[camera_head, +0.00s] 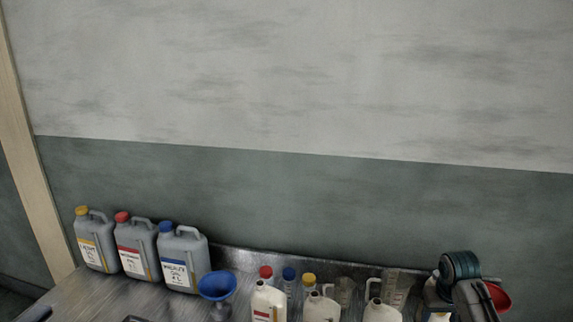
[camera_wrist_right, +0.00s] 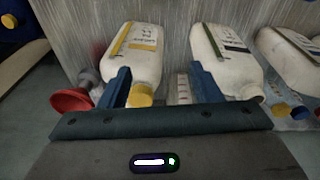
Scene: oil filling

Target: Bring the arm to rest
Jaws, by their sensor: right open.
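My right gripper (camera_wrist_right: 163,82) is open in the right wrist view, its two blue fingers spread apart with nothing held between them. The left finger overlaps a white bottle with a yellow cap (camera_wrist_right: 145,52); I cannot tell whether they touch. An uncapped white bottle (camera_wrist_right: 226,55) shows beyond the right finger. In the head view, my right arm (camera_head: 466,280) comes in at the lower right, and its fingertips cannot be made out. My left gripper is not in either view.
Three grey jugs (camera_head: 134,246) with yellow, red and blue caps stand on the metal bench (camera_head: 85,293) at left. A blue funnel (camera_head: 217,285) stands beside them. Several white bottles (camera_head: 320,305) line the bench's middle. A red funnel (camera_head: 498,297) is by my right arm.

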